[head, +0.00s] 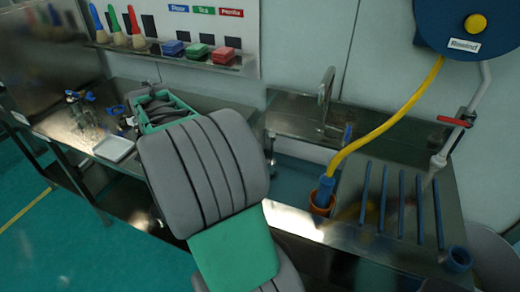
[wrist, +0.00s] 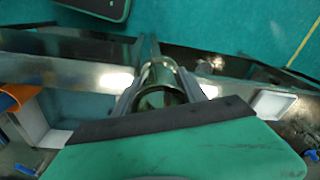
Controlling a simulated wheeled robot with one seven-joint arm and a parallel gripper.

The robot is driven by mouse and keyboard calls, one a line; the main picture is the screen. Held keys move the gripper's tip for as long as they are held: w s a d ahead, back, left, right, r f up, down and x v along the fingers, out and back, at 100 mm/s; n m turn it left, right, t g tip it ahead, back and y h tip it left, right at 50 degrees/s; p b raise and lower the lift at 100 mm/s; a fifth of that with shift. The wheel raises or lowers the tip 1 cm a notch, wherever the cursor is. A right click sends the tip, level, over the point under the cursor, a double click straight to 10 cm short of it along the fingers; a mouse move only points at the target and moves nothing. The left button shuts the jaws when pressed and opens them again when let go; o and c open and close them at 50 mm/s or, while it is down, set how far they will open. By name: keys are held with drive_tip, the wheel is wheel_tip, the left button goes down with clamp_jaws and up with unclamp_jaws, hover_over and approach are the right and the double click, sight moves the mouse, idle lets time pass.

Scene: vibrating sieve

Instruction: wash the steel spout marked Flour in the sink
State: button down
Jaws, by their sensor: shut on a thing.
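In the wrist view my gripper (wrist: 159,72) is shut on a shiny steel spout (wrist: 158,84), a short round tube with its open end toward the camera. No marking on it can be read. In the wrist view a basin (wrist: 78,112) lies to the left of the spout, and the spout appears over the steel counter edge, beside the basin.
An orange holder (head: 321,204) with the blue nozzle of a yellow hose (head: 397,112) stands right of the sink, beside a ribbed drainboard (head: 372,218). Brushes and coloured blocks (head: 197,52) sit on the wall rack.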

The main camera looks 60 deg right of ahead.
drive_tip(key=s+d+f+m+g+h, duration=0.1)
drive_tip(key=s+d+m, duration=0.55)
drive_tip(key=d, duration=0.35)
drive_tip(key=s+d+f+m+g+b, duration=0.1)
drive_tip(key=s+d+m, duration=0.55)
drive_tip(key=d, duration=0.35)
drive_tip(key=s+d+f+m+h, duration=0.1)
drive_tip(key=s+d+f+m, duration=0.1)
drive_tip(key=s+d+m, duration=0.6)
drive_tip(key=f+b, duration=0.5)
drive_tip(key=f, duration=0.2)
drive_tip(key=f+n+b, duration=0.1)
drive_tip(key=f+b, duration=0.4)
drive_tip(key=f, duration=0.3)
drive_tip(key=d+f+n+b, duration=0.1)
drive_tip(key=f+b, duration=0.4)
drive_tip(key=f, duration=0.3)
drive_tip(key=shift+w+d+f+b, duration=0.1)
drive_tip(key=shift+w+f+b, duration=0.05)
drive_tip(key=shift+w+b, duration=0.25)
